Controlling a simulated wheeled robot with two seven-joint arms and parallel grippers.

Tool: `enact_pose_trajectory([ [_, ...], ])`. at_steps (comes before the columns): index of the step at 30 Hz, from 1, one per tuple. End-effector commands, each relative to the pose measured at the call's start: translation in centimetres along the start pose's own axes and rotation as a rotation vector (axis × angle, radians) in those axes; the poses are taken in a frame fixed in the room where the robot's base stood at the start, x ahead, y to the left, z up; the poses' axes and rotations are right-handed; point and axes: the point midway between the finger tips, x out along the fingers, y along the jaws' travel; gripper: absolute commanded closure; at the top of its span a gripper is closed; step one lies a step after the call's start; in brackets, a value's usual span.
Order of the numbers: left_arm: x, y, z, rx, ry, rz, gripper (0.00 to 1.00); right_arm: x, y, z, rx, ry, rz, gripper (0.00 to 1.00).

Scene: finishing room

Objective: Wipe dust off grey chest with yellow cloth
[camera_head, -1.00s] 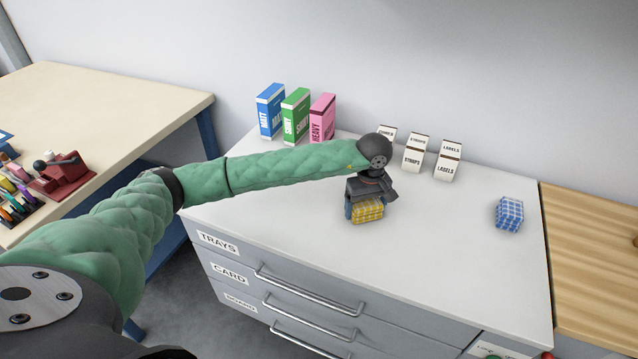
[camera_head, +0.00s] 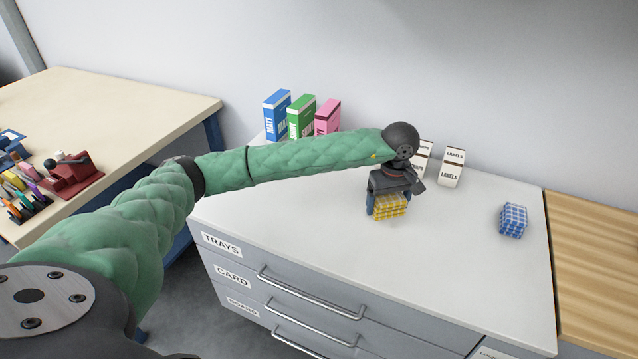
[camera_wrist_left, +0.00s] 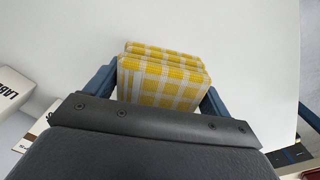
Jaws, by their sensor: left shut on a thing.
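The grey chest (camera_head: 300,228) has a pale top and drawers labelled TRAYS, CARD and one that reads like BOARD. My left gripper (camera_head: 388,212) is shut on the folded yellow checked cloth (camera_head: 391,206), over the middle of the chest top. In the left wrist view the yellow cloth (camera_wrist_left: 163,82) sits between the two blue fingers of the gripper (camera_wrist_left: 160,85). I cannot tell whether the cloth touches the top. I see no clear dust on the top. My right gripper is not in view.
A folded blue checked cloth (camera_head: 513,220) lies on the chest top at right. Blue (camera_head: 277,115), green (camera_head: 301,118) and pink (camera_head: 327,117) boxes and white label boxes (camera_head: 451,167) stand along the back. A wooden surface (camera_head: 595,260) adjoins right; a cream bench (camera_head: 110,120) stands left.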

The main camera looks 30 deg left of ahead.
Motion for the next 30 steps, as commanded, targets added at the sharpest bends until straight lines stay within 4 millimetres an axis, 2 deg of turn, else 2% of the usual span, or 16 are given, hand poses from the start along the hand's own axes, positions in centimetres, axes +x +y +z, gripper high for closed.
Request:
enact_pose_trajectory([
  [10, -2.7, 0.1, -0.3, -0.009, 0.0, 0.001, 0.4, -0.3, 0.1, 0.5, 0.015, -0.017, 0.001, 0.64],
  [30, -3.0, 0.1, -0.4, -0.01, 0.0, 0.0, 0.4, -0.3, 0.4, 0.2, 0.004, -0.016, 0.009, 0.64],
])
